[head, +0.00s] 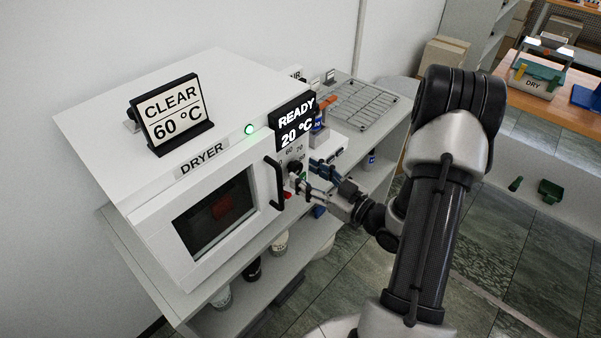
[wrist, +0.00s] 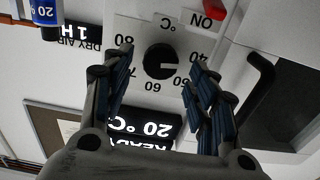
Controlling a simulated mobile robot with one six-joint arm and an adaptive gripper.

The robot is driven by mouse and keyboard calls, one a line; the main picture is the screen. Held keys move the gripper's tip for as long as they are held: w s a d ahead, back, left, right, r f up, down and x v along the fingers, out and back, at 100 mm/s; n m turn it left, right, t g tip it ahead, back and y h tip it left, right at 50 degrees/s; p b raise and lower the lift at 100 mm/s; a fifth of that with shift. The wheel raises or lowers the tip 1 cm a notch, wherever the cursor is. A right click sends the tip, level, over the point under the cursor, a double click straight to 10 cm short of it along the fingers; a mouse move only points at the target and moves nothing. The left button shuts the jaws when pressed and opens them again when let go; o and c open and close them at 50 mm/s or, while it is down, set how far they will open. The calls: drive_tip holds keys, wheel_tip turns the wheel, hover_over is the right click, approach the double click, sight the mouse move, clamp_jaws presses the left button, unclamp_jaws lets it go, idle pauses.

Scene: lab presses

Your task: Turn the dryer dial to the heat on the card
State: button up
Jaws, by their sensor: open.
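The card (head: 173,112) on top of the white dryer (head: 155,235) reads CLEAR 60 °C. The display (head: 296,122) reads READY 20 °C and shows upside down in the wrist view (wrist: 155,128). The black dial (wrist: 160,62) sits on a white panel with numbers from 40 to 80 around it. A pale mark on the dial faces right in the wrist view, seemingly between 40 and 50. My gripper (wrist: 158,58) is open, its fingers on either side of the dial with gaps visible. In the head view my gripper (head: 312,180) is at the dryer's right-hand panel and partly hides the dial.
The dryer's black door handle (head: 275,184) stands close left of my gripper. A red ON button (wrist: 207,13) is near the dial. A wire rack (head: 362,106) and bottles are to the right. Jars stand on the lower shelf.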

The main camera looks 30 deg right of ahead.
sight(294, 168)
drive_tip(key=shift+x, duration=1.45)
drive_tip(key=shift+c, duration=0.2)
drive_tip(key=c, duration=1)
